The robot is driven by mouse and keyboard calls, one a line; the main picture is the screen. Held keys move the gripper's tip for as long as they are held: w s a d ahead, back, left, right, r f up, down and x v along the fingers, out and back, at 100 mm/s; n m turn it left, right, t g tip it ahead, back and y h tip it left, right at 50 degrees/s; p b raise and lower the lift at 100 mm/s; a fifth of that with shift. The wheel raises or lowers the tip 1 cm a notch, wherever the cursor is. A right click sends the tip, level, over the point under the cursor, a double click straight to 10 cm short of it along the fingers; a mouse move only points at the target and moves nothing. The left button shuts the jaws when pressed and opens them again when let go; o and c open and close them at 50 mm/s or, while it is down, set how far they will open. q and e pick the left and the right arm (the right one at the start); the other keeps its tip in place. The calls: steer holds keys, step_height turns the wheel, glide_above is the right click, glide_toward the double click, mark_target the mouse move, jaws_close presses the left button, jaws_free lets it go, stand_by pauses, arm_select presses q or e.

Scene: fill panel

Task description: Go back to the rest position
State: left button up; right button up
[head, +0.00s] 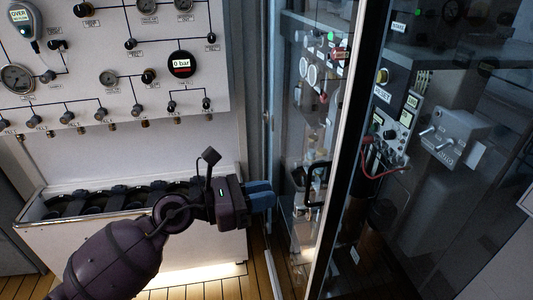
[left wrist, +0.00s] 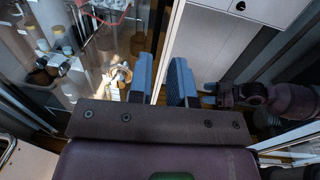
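My left gripper (head: 262,195) shows in the head view, reaching right in front of the white bin, with its blue fingers just left of the glass door's edge. In the left wrist view its two blue fingers (left wrist: 160,82) stand apart with nothing between them. My right arm is out of the head view. In the left wrist view a purple arm with small bluish fingertips, my right gripper (left wrist: 209,94), shows at the right. Two separate tips show there, with nothing seen between them.
A white fill panel (head: 110,75) with gauges and valves is on the left wall. Below it stands a white bin (head: 80,245) with dark bottles. The glass door's pale frame (head: 345,150) and a dark handle (head: 318,183) are close right of my left gripper. Wooden floor (head: 205,288) lies below.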

arm_select(q)
steer(key=w+a+r+n+t, duration=0.5)
steer(key=n+t, duration=0.3)
steer(key=n, duration=0.8)
steer(key=a+f+n+t+y, duration=0.5)
steer(key=a+f+n+y, duration=0.45)
steer(key=n, duration=0.95)
steer(key=s+a+f+n+g+y, duration=0.2)
steer(key=s+a+f+n, duration=0.1)
steer(key=s+f+n, duration=0.2)
steer(key=s+a+f+n+g+y, duration=0.2)
steer(key=s+a+f+n+y, duration=0.1)
steer(key=s+f, duration=0.6)
steer(key=s+a+f+n+g+y, duration=0.2)
steer(key=s+a+f+n, duration=0.3)
steer(key=s+f, duration=0.3)
step_height(320, 180, down, 4)
steer(key=shift+a+r+n+g+y, duration=0.15)
steer(key=shift+n+g+y, duration=0.3)
steer(key=shift+n, duration=0.35)
steer(key=shift+w, duration=0.1)
